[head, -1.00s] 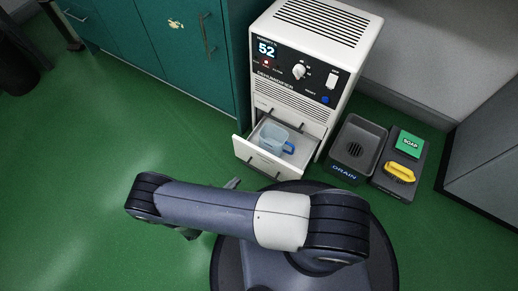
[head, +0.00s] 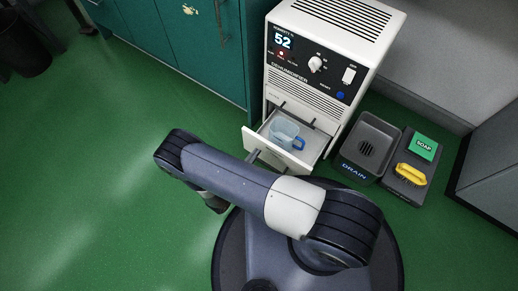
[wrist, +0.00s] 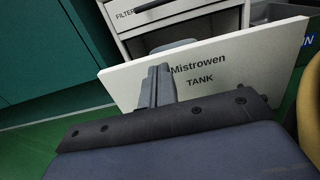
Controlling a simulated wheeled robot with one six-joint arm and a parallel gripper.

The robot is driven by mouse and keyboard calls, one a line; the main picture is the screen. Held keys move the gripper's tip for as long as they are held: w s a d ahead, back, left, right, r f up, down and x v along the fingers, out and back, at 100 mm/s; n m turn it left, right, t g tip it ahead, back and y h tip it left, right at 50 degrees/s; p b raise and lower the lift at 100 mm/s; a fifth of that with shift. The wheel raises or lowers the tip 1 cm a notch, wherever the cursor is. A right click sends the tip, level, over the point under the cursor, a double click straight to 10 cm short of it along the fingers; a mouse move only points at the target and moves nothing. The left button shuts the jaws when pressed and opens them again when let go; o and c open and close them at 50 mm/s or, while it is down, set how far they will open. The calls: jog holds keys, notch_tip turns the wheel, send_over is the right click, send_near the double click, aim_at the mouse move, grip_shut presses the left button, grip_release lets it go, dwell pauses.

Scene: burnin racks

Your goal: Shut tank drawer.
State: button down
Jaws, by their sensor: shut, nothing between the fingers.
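The tank drawer (head: 259,148) is pulled out at the bottom of the white dehumidifier (head: 297,91). A clear tank with a blue handle (head: 285,132) sits in it. In the wrist view the drawer's white front panel (wrist: 230,72) reads "Mistrowen TANK". My gripper (wrist: 158,85) is shut and empty, its fingers in front of the left part of that panel. Whether they touch it I cannot tell. In the head view the gripper tip (head: 252,156) shows at the drawer front, with the rest mostly hidden by my arm.
A dark drain basin (head: 366,148) and a tray (head: 408,186) with green soap (head: 424,146) and a yellow brush-like item (head: 411,175) stand right of the dehumidifier. Teal cabinets (head: 200,45) stand to its left.

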aim_at(264, 143)
jog(key=shift+b+x, duration=0.35)
jog(key=shift+x, duration=1.3)
